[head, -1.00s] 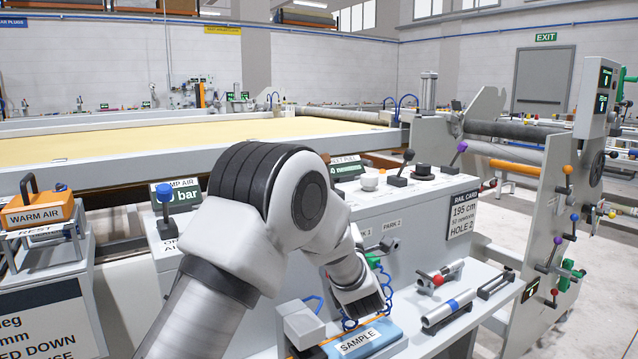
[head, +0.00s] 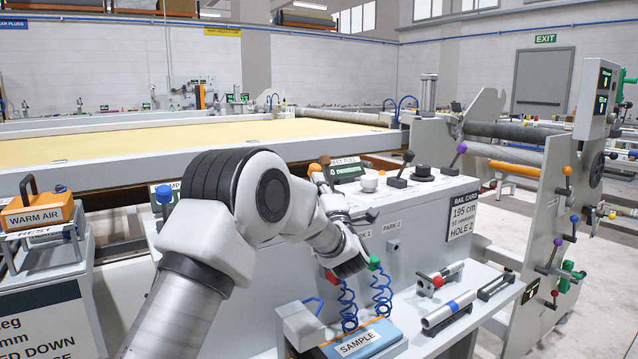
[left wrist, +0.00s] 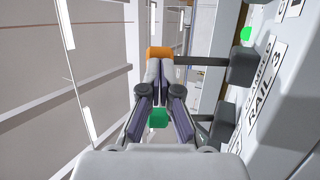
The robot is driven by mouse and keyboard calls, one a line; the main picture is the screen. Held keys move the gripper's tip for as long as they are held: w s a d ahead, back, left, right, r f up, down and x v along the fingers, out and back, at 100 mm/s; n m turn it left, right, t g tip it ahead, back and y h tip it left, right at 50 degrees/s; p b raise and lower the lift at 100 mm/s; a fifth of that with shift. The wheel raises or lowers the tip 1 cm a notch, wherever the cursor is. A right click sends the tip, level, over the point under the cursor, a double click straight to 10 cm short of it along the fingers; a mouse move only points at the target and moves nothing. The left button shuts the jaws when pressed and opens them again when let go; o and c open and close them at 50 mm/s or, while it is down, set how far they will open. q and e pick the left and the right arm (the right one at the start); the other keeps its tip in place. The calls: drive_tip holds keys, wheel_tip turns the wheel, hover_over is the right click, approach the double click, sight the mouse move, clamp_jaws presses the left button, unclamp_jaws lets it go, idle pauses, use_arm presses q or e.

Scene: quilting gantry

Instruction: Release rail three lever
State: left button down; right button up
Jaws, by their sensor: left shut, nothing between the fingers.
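The lever beside the RAIL 3 label (left wrist: 265,90) shows in the left wrist view as a dark bar (left wrist: 203,61) with an orange knob (left wrist: 158,53). The bar runs left from a dark block on the pale panel. My left gripper (left wrist: 160,68) is shut and empty, its fingertips right at the knob; whether they touch it I cannot tell. In the head view an orange knob (head: 325,160) shows beside the small display, next to my left gripper (head: 320,180). My arm hides part of the console there. My right gripper is not in view.
The console carries a black-knobbed lever (head: 401,169), a purple-knobbed lever (head: 457,154) and a rail card (head: 463,214). Coiled blue hoses (head: 381,291) hang at its front above the sample tray (head: 362,341). A second dark block (left wrist: 222,125) stands close right of my fingers.

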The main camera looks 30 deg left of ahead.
use_arm(q)
drive_tip(key=shift+a+r+p, duration=0.1)
drive_tip(key=shift+r+p, duration=0.2)
drive_tip(key=shift+w+a+r+n+g+h+p, duration=0.1)
drive_tip(key=shift+a+r+n+g+h+p, duration=0.15)
drive_tip(key=shift+p, duration=0.2)
drive_tip(key=shift+w+r+n+g+h+p, duration=0.15)
drive_tip(key=shift+r+g+p, duration=0.1)
drive_tip(key=shift+g+p, duration=0.15)
drive_tip(key=a+r+g+h+p, duration=0.1)
drive_tip(key=p, duration=0.4)
drive_tip(key=w+a+r+n+g+h+p, duration=0.1)
drive_tip(key=a+r+g+h+p, duration=0.1)
drive_tip(key=p, duration=0.3)
drive_tip(key=shift+a+r, duration=0.1)
drive_tip(key=shift+r, duration=0.05)
drive_tip(key=shift+w+a+f+n+g+h+p, duration=0.25)
drive_tip(key=shift+a+h+p, duration=0.4)
drive_tip(key=shift+p, duration=1)
drive_tip(key=shift+w+a+f+n+g+h+p, duration=0.15)
drive_tip(key=shift+w+a+g+h+p, duration=0.35)
drive_tip(key=shift+p, duration=1.2)
drive_tip(key=shift+w+a+f+n+g+h+p, duration=0.15)
drive_tip(key=shift+a+h+p, duration=0.65)
drive_tip(key=shift+p, duration=0.85)
drive_tip(key=shift+r, duration=0.1)
